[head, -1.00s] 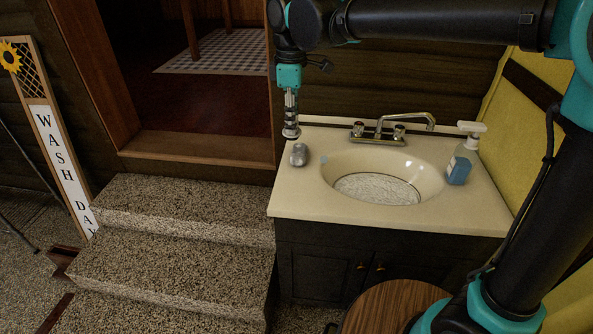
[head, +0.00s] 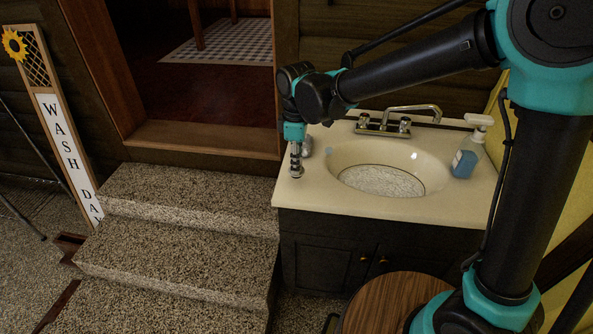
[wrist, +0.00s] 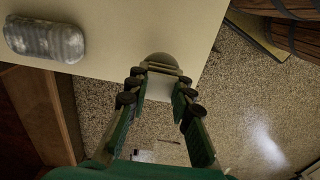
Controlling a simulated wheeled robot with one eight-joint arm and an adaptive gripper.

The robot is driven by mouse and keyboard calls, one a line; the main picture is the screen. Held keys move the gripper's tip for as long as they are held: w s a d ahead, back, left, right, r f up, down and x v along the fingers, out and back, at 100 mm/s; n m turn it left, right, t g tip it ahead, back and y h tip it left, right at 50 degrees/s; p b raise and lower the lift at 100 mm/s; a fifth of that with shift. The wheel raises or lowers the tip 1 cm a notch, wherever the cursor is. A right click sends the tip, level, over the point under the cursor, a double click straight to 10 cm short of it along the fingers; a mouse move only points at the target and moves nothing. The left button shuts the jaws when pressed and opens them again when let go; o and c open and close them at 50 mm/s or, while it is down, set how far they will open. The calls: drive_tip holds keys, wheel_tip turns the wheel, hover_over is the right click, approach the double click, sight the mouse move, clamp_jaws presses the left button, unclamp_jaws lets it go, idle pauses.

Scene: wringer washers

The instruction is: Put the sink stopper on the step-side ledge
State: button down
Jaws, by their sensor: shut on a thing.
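My gripper (head: 295,160) points down over the front left part of the sink counter, on the side by the steps. In the wrist view my gripper (wrist: 161,78) is shut on the sink stopper (wrist: 162,61), a small pale, rounded piece between the fingertips. In the head view the stopper is small and hard to tell from the fingertips. The step-side ledge (head: 285,194) is the cream strip of counter left of the basin. The stopper appears over or at its edge; I cannot tell if it touches.
A grey ribbed lump (wrist: 44,40) lies on the ledge behind my gripper, partly hidden in the head view. The basin (head: 345,157), faucet (head: 398,125) and soap bottle (head: 467,157) are to the right. Speckled steps (head: 185,205) lie left, below the counter.

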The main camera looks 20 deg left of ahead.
drive_tip(key=shift+f, duration=1.65)
drive_tip(key=shift+f, duration=0.1)
drive_tip(key=c, duration=1.3)
unclamp_jaws()
drive_tip(key=shift+c, duration=0.2)
wheel_tip(320, 180, up, 12)
drive_tip(key=shift+r, duration=0.15)
